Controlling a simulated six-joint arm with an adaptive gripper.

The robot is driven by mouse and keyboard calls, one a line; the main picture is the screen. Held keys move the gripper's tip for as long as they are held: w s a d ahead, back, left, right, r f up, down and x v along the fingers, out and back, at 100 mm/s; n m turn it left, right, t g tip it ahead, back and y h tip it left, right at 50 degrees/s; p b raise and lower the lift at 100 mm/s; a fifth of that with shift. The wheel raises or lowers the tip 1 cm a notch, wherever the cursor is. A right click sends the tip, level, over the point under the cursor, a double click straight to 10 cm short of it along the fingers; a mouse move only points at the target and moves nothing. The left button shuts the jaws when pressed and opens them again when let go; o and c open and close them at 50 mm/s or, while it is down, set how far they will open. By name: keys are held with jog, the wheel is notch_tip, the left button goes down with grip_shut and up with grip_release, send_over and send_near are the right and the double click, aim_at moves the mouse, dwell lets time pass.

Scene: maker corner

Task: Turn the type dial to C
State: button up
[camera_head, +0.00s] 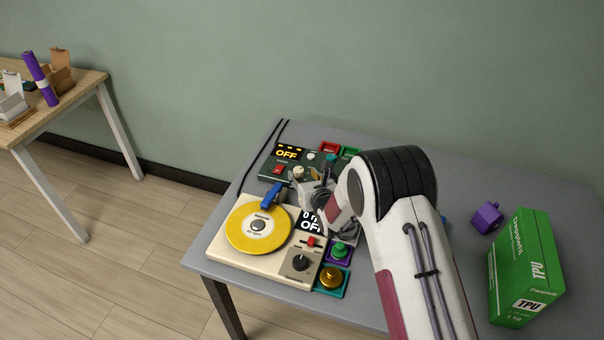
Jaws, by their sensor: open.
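A dark green control box (270,168) stands at the back of the grey table, with a lit OFF display, a red switch (279,170) and a pale round knob (298,172). A cream machine (222,247) with a yellow disc stands in front of it, with a black knob (300,263) on its grey panel. Which knob is the type dial cannot be told, as letters are too small to read. My gripper (300,184) is open and empty, pointing down close to the pale knob. Contact with it cannot be made out. My arm hides part of the area to the right.
A blue lever (270,196) stands beside the disc. Green (339,250) and gold (332,276) buttons sit right of the cream machine. A purple block (487,217) and green TPU box (525,270) stand at the right. Bare table lies behind my arm.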

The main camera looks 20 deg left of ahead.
jog(key=shift+v, duration=1.9)
